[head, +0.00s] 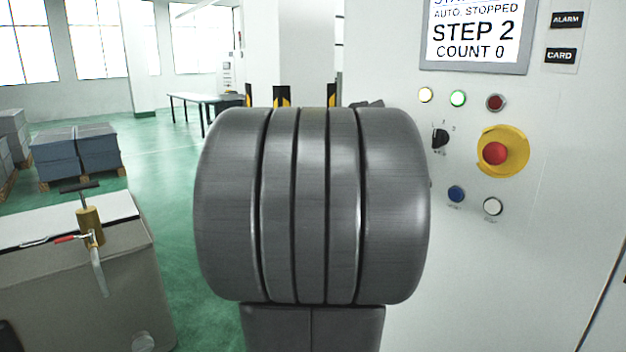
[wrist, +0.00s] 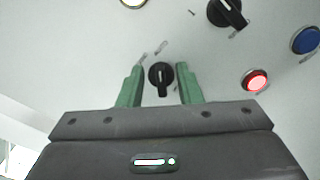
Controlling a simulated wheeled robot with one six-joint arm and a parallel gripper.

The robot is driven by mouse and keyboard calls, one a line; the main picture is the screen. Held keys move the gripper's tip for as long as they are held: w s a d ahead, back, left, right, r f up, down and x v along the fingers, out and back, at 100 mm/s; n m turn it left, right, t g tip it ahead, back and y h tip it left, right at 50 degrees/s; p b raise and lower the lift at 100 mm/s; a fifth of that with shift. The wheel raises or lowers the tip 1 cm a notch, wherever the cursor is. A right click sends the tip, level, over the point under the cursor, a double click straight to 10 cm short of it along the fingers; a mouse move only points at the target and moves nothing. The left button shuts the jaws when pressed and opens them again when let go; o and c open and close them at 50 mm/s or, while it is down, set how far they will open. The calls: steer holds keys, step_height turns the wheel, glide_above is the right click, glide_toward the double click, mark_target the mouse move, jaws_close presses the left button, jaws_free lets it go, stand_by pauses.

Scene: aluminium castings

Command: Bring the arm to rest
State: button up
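My gripper (wrist: 160,82) shows in the wrist view with its two green fingers apart. A black rotary knob (wrist: 161,77) on the pale panel appears between the fingers, with a gap on each side. Nothing is held. How far the fingertips are from the panel I cannot tell. In the head view my large grey arm link fills the middle and hides my gripper.
The machine front (head: 520,250) stands close on the right. It carries a screen (head: 474,35) reading "STEP 2 COUNT 0", a selector (head: 440,138), an emergency stop (head: 495,153) and several lamps and buttons.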

steer(key=shift+w+d, duration=0.2)
steer(key=shift+d, duration=0.05)
steer(key=v, duration=1.4)
steer(key=w+d+n+p, duration=0.7)
steer(key=d+n+p, duration=0.1)
steer(key=p, duration=0.7)
steer(key=shift+w+r+n+p, duration=0.25)
steer(key=shift+w+n+p, duration=0.05)
steer(key=shift+n, duration=0.3)
stand_by(0.9)
